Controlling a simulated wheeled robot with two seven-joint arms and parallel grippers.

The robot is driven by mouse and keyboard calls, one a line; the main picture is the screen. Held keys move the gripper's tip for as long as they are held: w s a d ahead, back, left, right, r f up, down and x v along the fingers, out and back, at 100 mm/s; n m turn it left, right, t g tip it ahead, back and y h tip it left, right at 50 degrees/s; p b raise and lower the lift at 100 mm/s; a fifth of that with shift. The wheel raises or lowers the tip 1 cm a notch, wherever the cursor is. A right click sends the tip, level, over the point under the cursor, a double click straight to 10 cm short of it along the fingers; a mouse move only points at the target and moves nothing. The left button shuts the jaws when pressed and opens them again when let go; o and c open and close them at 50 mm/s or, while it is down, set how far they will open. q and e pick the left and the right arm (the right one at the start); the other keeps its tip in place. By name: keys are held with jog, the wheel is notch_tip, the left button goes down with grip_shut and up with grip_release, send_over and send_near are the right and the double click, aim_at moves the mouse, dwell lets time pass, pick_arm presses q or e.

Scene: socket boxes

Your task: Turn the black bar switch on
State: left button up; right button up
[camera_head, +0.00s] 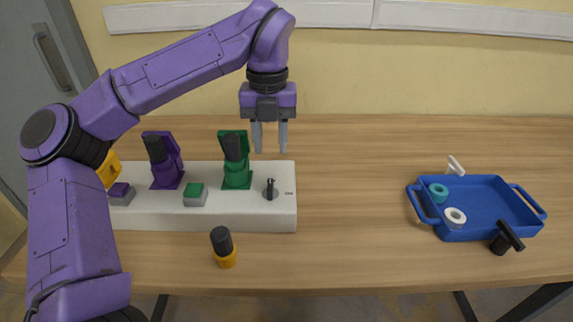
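The black bar switch (270,189) is an upright black bar on a grey round base. It is near the right end of the long white socket box (240,214). My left gripper (270,151) hangs fingers down above and behind the switch in the picture, apart from it. Its two grey fingers are spread, with nothing between them. My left arm hides the left end of the box. My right gripper is not in view.
Purple (167,175) and green (237,175) sockets with black-handled plugs stand on the box. A black-and-yellow plug (223,248) stands in front. A blue tray (490,205) holds rings, with a black T-shaped piece (505,238) at its front. The table between is clear.

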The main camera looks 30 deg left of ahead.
pick_arm(q)
send_over(270, 185)
jog(key=f, duration=0.4)
jog(key=shift+s+f+b, duration=0.3)
jog(key=shift+s+b, duration=0.05)
jog(key=f, duration=0.4)
jog(key=shift+w+f, duration=0.4)
jog(key=shift+s+f, duration=0.15)
jog(key=shift+f, duration=0.15)
grip_shut()
